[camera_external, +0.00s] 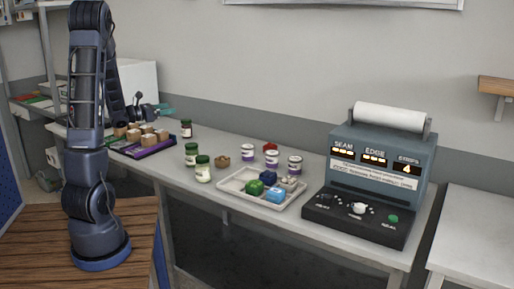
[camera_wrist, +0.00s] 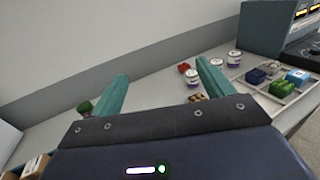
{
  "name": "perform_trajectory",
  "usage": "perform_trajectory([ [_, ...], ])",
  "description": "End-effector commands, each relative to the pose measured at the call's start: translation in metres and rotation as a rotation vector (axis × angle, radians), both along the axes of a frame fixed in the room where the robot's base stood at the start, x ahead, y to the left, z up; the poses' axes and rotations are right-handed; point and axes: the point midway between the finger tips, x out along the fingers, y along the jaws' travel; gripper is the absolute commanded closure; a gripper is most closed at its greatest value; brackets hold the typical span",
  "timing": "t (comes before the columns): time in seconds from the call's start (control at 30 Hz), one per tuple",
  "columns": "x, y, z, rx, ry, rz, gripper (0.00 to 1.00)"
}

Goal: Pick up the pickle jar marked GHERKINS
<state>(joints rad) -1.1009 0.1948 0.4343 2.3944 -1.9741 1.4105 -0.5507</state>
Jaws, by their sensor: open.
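Two green-lidded jars, a rear one (camera_external: 191,154) and a front one (camera_external: 203,168), stand upright mid-table in the external view. A smaller dark-lidded jar (camera_external: 186,129) stands behind them, nearer my gripper. The labels are too small to read, so I cannot tell which jar is marked GHERKINS. My gripper (camera_external: 164,110) is above the back left of the table, apart from the jars. In the wrist view my gripper (camera_wrist: 163,70) has its teal fingers spread with nothing between them. A green lid (camera_wrist: 85,107) shows left of the left finger; its jar is mostly hidden.
A dark tray (camera_external: 152,150) with several brown-topped items lies left of the jars. Several white-and-purple cans (camera_external: 294,165) and a pale divided tray (camera_external: 235,184) with coloured blocks stand right. A machine (camera_external: 375,165) with a paper roll is farther right.

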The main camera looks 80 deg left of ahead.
Motion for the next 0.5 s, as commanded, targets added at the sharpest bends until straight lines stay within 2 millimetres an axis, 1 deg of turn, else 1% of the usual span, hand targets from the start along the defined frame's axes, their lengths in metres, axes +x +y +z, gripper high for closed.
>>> perform_trajectory([
  [0.03,-0.001,0.000,-0.019,-0.009,0.002,0.003,0.20],
  [0.1,0.000,0.000,-0.042,-0.010,0.003,0.001,0.20],
  [0.3,-0.001,0.000,-0.101,-0.007,0.002,0.000,0.20],
  [0.5,0.000,-0.001,-0.156,-0.007,0.003,-0.001,0.20],
])
